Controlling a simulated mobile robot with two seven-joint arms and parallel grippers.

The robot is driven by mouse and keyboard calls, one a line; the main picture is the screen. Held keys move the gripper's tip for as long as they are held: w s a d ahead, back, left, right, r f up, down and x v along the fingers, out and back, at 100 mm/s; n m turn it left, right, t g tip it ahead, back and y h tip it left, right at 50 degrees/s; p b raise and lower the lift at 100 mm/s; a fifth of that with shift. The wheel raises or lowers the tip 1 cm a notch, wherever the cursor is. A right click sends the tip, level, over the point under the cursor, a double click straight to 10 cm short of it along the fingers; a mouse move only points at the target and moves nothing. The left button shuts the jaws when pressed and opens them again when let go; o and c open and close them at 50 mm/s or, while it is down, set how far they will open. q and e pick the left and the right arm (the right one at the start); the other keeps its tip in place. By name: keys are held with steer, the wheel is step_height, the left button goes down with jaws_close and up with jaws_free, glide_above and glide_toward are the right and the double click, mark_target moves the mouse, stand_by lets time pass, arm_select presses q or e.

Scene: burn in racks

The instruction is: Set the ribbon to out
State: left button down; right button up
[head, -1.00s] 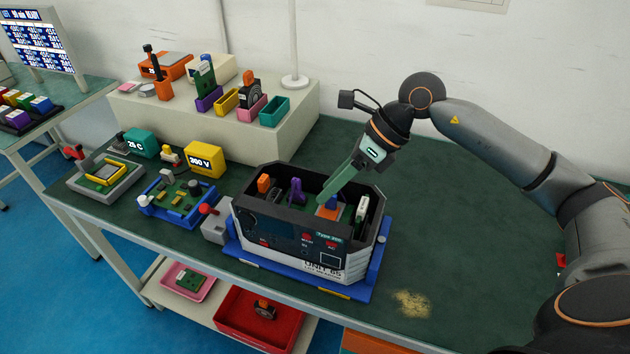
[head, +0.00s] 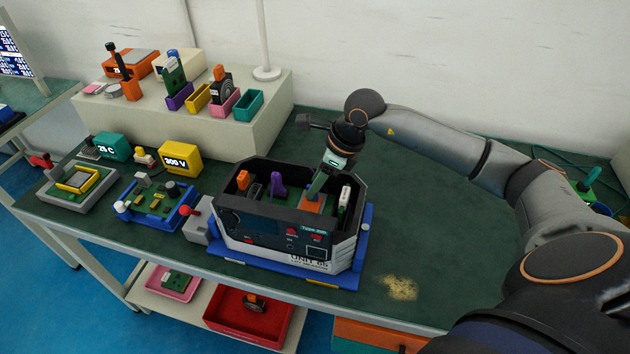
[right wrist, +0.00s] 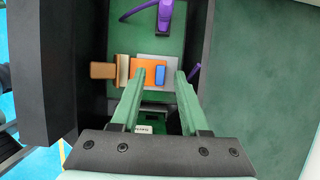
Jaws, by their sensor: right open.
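The unit (head: 290,238) is an open black and white box on a blue base on the bench. Inside it, an orange strip (head: 312,208), likely the ribbon, lies flat. In the right wrist view the orange strip (right wrist: 149,66) has a blue tab (right wrist: 160,75) at its right, over a grey plate. My right gripper (right wrist: 160,76) is open, its two green fingers apart on either side of the strip and tab. In the head view my right gripper (head: 314,196) reaches down into the box. Contact with the strip cannot be told. My left gripper is not in view.
Inside the box, a purple piece (head: 277,184) stands left of the gripper and a white upright card (head: 344,200) right of it. A grey block with a red knob (head: 197,222) stands beside the box.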

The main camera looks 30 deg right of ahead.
steer(key=shift+w+a+f, duration=0.1)
steer(key=shift+f, duration=0.3)
steer(key=shift+c, duration=0.2)
jaws_close()
stand_by(1.0)
